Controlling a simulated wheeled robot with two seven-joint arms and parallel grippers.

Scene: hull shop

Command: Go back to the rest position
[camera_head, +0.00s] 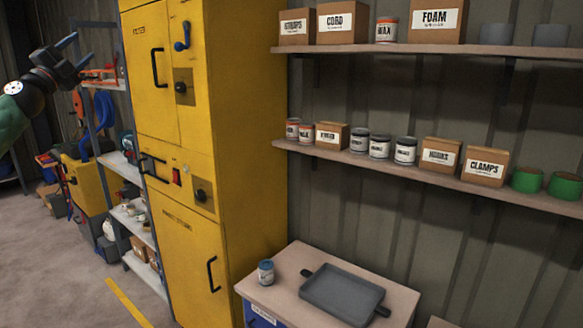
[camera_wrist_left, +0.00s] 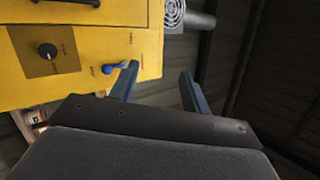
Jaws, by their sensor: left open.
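My left gripper (camera_head: 72,56) is raised at the upper left of the head view, in front of the grey shelf rack and left of the yellow cabinet. Its fingers are apart, with nothing seen between them. In the left wrist view the two fingers of the left gripper (camera_wrist_left: 158,88) point up the picture, apart and empty. The yellow cabinet (camera_head: 245,150) stands beyond; its upper front also shows in the left wrist view (camera_wrist_left: 90,45), with a blue handle (camera_wrist_left: 115,68) behind the left finger. My right gripper is in neither view.
A small bench (camera_head: 262,292) holds a grey tray (camera_head: 342,292) and a small can (camera_head: 266,272). Two wall shelves (camera_head: 330,155) carry boxes, cans and green pots. A grey rack (camera_head: 118,165) stands left of the cabinet. The floor (camera_head: 40,250) at lower left is mostly clear.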

